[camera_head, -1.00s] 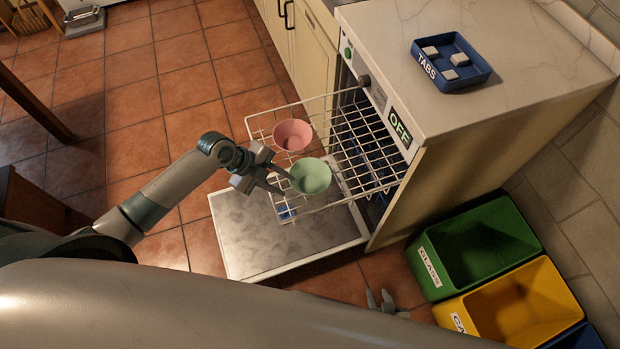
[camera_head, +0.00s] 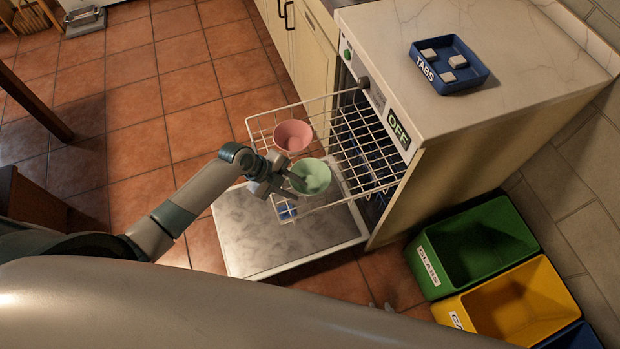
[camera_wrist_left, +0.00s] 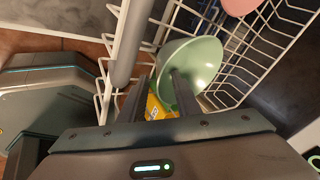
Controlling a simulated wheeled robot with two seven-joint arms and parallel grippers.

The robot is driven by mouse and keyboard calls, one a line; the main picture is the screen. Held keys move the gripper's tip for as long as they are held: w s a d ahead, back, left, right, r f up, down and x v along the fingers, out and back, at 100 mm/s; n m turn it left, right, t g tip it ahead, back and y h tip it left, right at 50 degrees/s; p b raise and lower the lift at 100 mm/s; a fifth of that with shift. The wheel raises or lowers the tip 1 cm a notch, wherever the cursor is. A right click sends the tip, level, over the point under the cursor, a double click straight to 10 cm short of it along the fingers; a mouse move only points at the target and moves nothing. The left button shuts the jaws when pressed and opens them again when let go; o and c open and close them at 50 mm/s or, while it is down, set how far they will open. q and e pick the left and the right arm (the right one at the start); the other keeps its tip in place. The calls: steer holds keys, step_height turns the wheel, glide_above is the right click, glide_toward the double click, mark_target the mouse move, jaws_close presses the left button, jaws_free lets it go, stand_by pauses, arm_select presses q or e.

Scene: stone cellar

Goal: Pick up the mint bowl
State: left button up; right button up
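The mint bowl (camera_head: 312,177) sits tilted in the near part of the white wire rack, and it also shows in the left wrist view (camera_wrist_left: 190,66). My left gripper (camera_head: 288,182) is at the bowl's left side. In the left wrist view, its two dark fingers (camera_wrist_left: 160,90) are apart, one reaching inside the bowl and the other outside the rim. I see no clear grip on the wall.
A pink bowl (camera_head: 293,135) stands just behind in the same rack (camera_head: 262,122). The open dishwasher door (camera_head: 250,245) lies below. Green (camera_head: 425,285) and yellow (camera_head: 535,335) bins stand to the right. A blue TABS tray (camera_head: 470,82) rests on the counter.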

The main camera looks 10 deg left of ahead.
arm_select(q)
steer(key=shift+w+d+f, duration=0.15)
steer(key=shift+d+f, duration=0.2)
steer(key=shift+f, duration=0.35)
arm_select(e)
steer(key=shift+w+a, duration=0.1)
steer(key=shift+a, duration=0.3)
arm_select(q)
jaws_close()
steer(key=shift+r, duration=0.2)
arm_select(e)
steer(key=shift+f, duration=0.1)
